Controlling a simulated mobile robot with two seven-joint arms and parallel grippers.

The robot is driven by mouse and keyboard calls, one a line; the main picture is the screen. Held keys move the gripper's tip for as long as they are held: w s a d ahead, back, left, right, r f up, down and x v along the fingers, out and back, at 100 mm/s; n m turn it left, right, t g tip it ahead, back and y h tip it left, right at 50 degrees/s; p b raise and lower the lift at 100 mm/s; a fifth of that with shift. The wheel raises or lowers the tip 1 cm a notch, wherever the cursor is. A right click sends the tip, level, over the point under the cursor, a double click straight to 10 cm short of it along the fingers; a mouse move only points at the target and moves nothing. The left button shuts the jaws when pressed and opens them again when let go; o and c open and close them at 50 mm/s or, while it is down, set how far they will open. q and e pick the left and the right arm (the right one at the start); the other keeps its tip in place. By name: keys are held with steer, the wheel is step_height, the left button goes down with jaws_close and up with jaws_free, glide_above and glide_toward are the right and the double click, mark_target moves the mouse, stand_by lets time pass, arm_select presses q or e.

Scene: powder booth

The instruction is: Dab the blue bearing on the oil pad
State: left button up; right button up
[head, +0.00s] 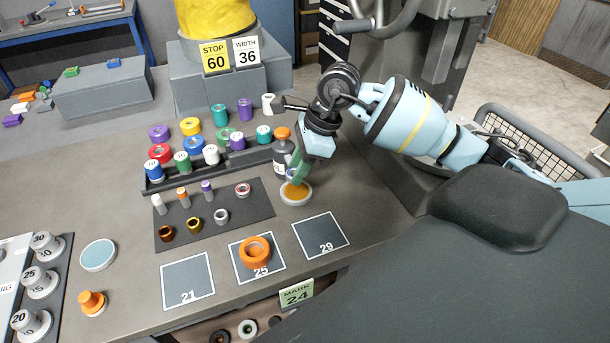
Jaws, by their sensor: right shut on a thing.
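My right gripper (297,180) reaches down from the right, its tips just above the round amber pad (295,193) in a white dish, which looks like the oil pad. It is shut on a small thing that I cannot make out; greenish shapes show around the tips. Whether the thing touches the pad is unclear. A blue ring (194,146) stands in the dark rack, and a blue and white piece (154,168) stands at the rack's left front. My left gripper is not in view.
The rack (148,187) holds several coloured rings. A dark mat (240,224) bears small parts. An orange ring (255,250) lies on square 25; squares 21 (188,280) and 29 (320,232) are bare.

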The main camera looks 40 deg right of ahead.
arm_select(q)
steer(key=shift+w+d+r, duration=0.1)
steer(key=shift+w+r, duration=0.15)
arm_select(e)
steer(key=shift+w+d, duration=0.25)
steer(key=shift+d, duration=0.4)
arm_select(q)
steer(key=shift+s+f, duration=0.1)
arm_select(e)
steer(key=shift+f, duration=0.1)
